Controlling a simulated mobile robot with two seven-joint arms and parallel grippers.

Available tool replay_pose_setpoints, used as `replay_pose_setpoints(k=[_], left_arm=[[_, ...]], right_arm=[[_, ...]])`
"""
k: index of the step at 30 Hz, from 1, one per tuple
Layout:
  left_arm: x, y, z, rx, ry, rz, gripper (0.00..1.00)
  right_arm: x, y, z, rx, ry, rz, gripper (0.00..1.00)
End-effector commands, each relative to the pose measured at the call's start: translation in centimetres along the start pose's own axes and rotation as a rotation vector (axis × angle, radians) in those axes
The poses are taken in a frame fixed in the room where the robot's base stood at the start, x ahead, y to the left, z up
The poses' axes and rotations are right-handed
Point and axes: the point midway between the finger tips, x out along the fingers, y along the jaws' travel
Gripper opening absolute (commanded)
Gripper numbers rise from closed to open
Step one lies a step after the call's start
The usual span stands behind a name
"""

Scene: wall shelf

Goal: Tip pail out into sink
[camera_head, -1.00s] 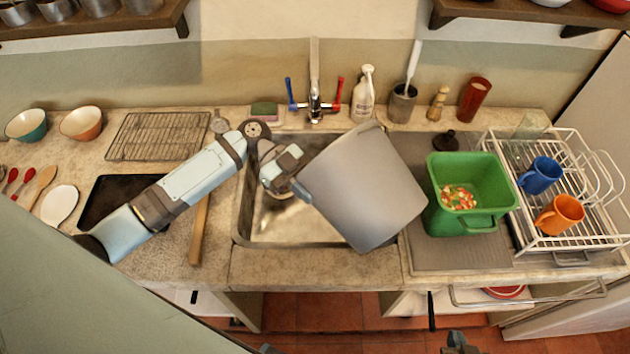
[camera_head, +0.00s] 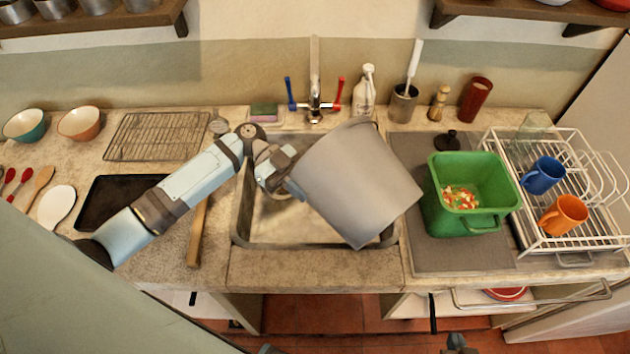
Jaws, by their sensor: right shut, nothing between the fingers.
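The grey pail (camera_head: 355,185) hangs tilted over the sink (camera_head: 262,235), its outer wall towards me. Its inside is hidden, so I cannot see what it holds. My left gripper (camera_head: 290,182) is at the pail's left edge and appears shut on it; its fingertips are partly hidden. The sink basin is partly covered by the pail and my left arm. My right gripper (camera_head: 458,345) shows only as a small dark part at the bottom edge, low in front of the counter, shut and away from the pail.
A green bin (camera_head: 440,208) with colourful scraps stands right of the sink, beside the dish rack (camera_head: 580,240) with two mugs. The tap (camera_head: 315,105) and soap bottle (camera_head: 364,95) are behind the sink. A black tray (camera_head: 98,200) and wooden-handled tool (camera_head: 198,235) lie left.

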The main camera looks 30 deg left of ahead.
Motion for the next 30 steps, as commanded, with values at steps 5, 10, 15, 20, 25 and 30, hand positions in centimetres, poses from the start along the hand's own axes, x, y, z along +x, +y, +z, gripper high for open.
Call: replay_pose_setpoints(k=[5,10,15,20,25,30], left_arm=[[-0.14,-0.06,0.11,0.001,0.009,-0.001,0.0],[-0.26,-0.09,0.26,0.0,0.016,-0.001,0.0],[-0.38,-0.1,0.38,-0.001,0.024,-0.001,0.0],[-0.46,-0.11,0.45,-0.001,0.029,-0.001,0.0],[-0.53,-0.12,0.53,-0.002,0.033,0.0,0.0],[-0.61,-0.13,0.65,-0.002,0.038,0.0,0.0]], right_arm=[[0.08,0.01,0.07,-0.001,0.0,0.0,0.0],[0.13,0.0,0.14,-0.001,0.0,-0.001,0.0],[0.16,-0.01,0.19,-0.001,0.0,-0.001,0.0],[0.18,-0.01,0.22,-0.001,0.0,-0.001,0.0],[0.21,-0.02,0.27,-0.001,0.0,-0.001,0.0],[0.26,-0.02,0.33,-0.001,0.0,-0.002,0.0]])
